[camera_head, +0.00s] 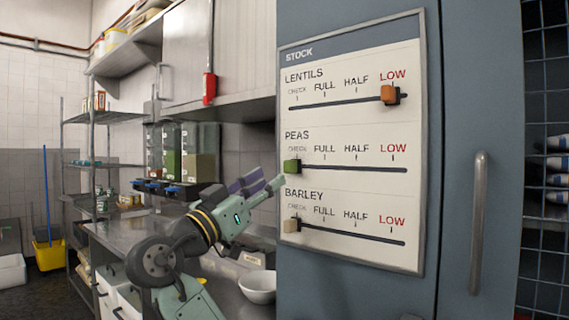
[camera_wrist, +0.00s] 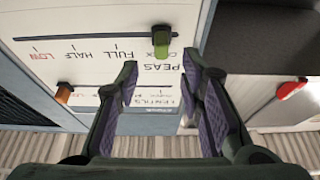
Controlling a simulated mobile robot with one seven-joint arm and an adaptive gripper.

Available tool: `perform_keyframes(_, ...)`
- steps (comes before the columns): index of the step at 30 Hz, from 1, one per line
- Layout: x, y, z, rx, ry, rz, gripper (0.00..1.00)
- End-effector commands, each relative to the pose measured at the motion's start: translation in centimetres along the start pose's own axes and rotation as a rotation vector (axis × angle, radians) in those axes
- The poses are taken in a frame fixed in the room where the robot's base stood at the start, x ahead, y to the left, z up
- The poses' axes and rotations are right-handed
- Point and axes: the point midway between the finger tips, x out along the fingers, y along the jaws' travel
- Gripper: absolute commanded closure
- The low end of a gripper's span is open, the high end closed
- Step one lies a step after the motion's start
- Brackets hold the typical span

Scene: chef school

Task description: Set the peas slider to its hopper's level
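The peas slider has a green knob (camera_head: 292,166) at the CHECK mark, the left end of its track on the STOCK board (camera_head: 350,262). The knob also shows in the wrist view (camera_wrist: 161,42), which sees the board upside down. My gripper (camera_head: 264,183) is just left of the board, near the knob. Its fingers are apart and empty in the wrist view (camera_wrist: 160,68), with the knob just beyond the gap between the tips. The peas hopper (camera_head: 172,135) stands on the back counter, with green fill to about mid-height.
The lentils knob (camera_head: 388,94) is orange and at LOW. The barley knob (camera_head: 291,225) is cream and at CHECK. A cabinet handle (camera_head: 478,222) juts out right of the board. A white bowl (camera_head: 257,288) and steel counter lie below my arm. A red object (camera_head: 209,88) hangs behind.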

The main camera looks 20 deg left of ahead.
Motion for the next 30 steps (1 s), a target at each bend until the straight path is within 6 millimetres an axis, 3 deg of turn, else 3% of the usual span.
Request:
perform_keyframes(1,1.4,0.1,-0.4,-0.004,-0.001,0.003,0.65)
perform_keyframes(6,4.5,0.0,-0.3,-0.003,-0.001,0.001,0.65)
perform_keyframes(12,6.7,-0.1,-0.1,-0.002,0.000,-0.002,0.65)
perform_keyframes(23,7.2,-0.1,0.0,-0.001,0.000,-0.003,0.65)
perform_keyframes(30,7.2,-0.1,0.0,-0.001,0.000,-0.003,0.80)
